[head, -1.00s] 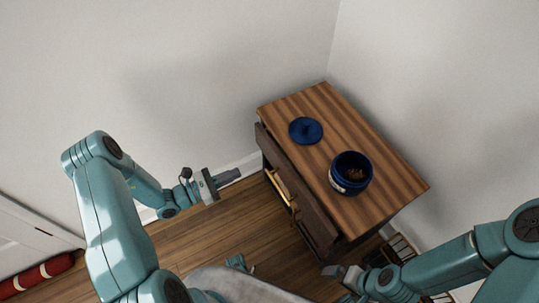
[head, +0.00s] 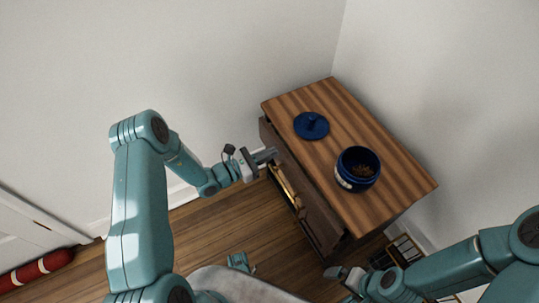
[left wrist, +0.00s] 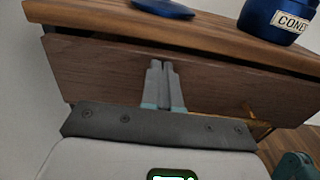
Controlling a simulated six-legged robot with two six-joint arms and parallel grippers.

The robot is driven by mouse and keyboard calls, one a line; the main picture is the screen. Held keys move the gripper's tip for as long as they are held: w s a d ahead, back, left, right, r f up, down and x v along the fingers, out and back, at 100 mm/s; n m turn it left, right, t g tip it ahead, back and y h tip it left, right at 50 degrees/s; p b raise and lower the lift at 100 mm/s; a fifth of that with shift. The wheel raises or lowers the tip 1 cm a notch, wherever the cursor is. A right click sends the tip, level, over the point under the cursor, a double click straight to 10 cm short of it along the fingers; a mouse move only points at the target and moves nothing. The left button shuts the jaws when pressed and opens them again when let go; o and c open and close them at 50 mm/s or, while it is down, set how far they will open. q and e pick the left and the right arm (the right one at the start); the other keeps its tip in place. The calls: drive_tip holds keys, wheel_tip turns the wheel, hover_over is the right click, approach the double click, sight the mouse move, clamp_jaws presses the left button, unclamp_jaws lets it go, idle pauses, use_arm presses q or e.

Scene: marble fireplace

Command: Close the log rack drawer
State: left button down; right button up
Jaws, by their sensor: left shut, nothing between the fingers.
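The log rack (head: 400,180) is a wooden cabinet with a striped brown top, at the right of the head view. Its dark brown drawer front (head: 312,205) stands out a little past the top's edge, so the drawer is partly open. The drawer front fills the middle of the left wrist view (left wrist: 100,70). My left gripper (head: 272,154) is shut and empty, its fingertips (left wrist: 160,66) at the drawer front's face; I cannot tell whether they touch. My right gripper (head: 340,273) is low by the rack's near end, its fingers unclear.
A blue lid (head: 311,125) and an open blue jar (head: 357,169) with brown contents stand on the rack's top. A black wire stand (head: 405,250) is on the floor at right. A red roll (head: 35,272) lies at far left. Walls are close behind.

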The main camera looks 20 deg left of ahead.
sight(282, 145)
use_arm(q)
drive_tip(key=shift+w+d, duration=0.2)
drive_tip(key=x, duration=0.4)
drive_tip(key=shift+f+b, duration=0.1)
drive_tip(key=shift+b, duration=0.25)
drive_tip(key=shift+w+d+r, duration=0.15)
drive_tip(key=shift+w+r, duration=0.05)
drive_tip(key=shift+r, duration=0.05)
use_arm(e)
drive_tip(key=shift+w+f, duration=0.1)
drive_tip(key=shift+f, duration=0.2)
